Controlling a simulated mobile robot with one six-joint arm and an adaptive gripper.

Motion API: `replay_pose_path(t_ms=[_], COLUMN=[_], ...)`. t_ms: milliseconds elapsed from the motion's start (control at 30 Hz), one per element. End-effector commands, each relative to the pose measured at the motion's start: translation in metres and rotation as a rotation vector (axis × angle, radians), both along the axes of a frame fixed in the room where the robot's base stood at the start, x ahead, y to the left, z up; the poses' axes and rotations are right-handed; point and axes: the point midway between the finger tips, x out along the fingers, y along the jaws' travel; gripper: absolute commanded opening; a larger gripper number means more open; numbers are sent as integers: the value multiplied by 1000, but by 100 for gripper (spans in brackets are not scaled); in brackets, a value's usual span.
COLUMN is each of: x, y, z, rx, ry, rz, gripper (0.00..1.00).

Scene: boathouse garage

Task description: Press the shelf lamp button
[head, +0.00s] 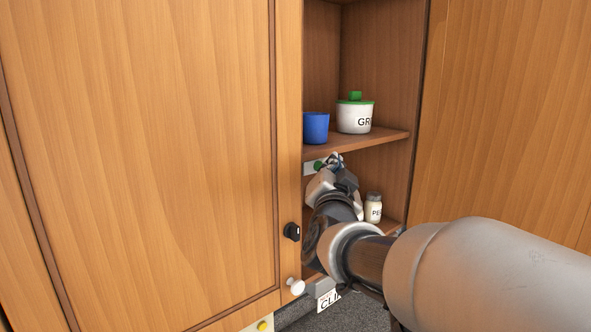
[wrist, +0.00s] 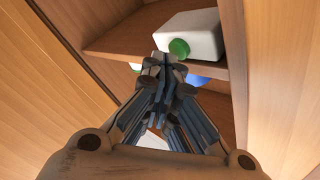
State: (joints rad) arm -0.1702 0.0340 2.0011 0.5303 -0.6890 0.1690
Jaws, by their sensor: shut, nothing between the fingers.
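The shelf lamp button is a green round button (head: 318,166) on a white box (head: 308,169) under the middle shelf of the open cabinet. In the wrist view, the green button (wrist: 179,47) and white box (wrist: 200,34) show large just beyond the fingertips. My gripper (head: 336,160) is shut and empty, its tips close to the button, at its right in the head view. In the wrist view my gripper (wrist: 164,62) appears just beside the button's lower left. I cannot tell whether the tips touch it. My gripper and wrist hide part of the box in the head view.
A blue cup (head: 316,128) and a white pot with a green lid (head: 353,118) stand on the middle shelf (head: 385,139). A small jar (head: 374,208) stands below. A black knob (head: 291,231) and a white knob (head: 295,286) are at left, beside the wooden door (head: 150,150).

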Motion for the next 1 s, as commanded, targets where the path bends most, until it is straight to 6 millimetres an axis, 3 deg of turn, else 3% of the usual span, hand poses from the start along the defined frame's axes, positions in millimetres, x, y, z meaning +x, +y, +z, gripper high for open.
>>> replay_pose_path(t_ms=[367,1000], x=[-4,-50], y=[-4,-36], z=[0,-1], rx=[0,0], ry=[-1,1], rz=[-1,-1], gripper=[0,0])
